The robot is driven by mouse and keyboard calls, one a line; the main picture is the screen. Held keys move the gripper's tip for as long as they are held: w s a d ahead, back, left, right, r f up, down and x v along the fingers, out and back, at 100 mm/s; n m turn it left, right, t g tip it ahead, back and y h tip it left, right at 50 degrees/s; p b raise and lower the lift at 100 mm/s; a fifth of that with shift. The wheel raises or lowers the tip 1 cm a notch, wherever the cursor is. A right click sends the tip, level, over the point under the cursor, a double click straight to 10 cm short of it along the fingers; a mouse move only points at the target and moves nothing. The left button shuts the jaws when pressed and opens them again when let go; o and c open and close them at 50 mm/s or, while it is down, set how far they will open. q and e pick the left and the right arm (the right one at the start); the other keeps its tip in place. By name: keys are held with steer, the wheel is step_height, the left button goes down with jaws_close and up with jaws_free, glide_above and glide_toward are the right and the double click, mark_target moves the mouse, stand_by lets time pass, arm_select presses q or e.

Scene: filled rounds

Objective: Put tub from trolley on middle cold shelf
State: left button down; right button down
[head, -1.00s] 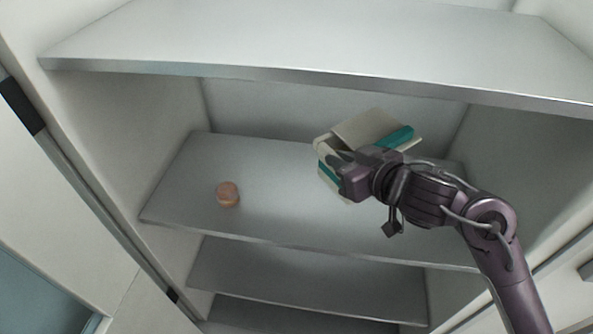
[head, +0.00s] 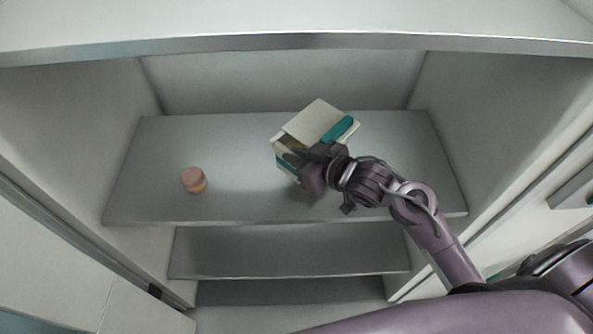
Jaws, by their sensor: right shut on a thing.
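The tub (head: 317,122) is a pale, boxy container with teal bands on its sides. My right gripper (head: 300,165) is shut on its near side and hides part of it. The tub is tilted and sits over the middle cold shelf (head: 235,140), right of its centre. I cannot tell whether its base touches the shelf. My left gripper is not in view. The trolley is not in view.
A small pinkish round item (head: 193,180) stands on the left part of the same shelf. An upper shelf (head: 300,41) spans above. A lower shelf (head: 290,255) lies below. Side walls bound the cabinet. The shelf is clear between the round item and the tub.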

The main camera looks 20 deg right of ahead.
mark_target(281, 165)
steer(key=shift+f, duration=0.5)
step_height(281, 165, down, 3)
steer(key=shift+f, duration=0.1)
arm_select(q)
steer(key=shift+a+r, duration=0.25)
arm_select(e)
steer(key=shift+f, duration=0.5)
steer(key=c, duration=1.9)
jaws_free()
steer(key=shift+f, duration=0.25)
steer(key=o, duration=0.5)
steer(key=shift+c, duration=0.2)
steer(key=shift+r, duration=0.1)
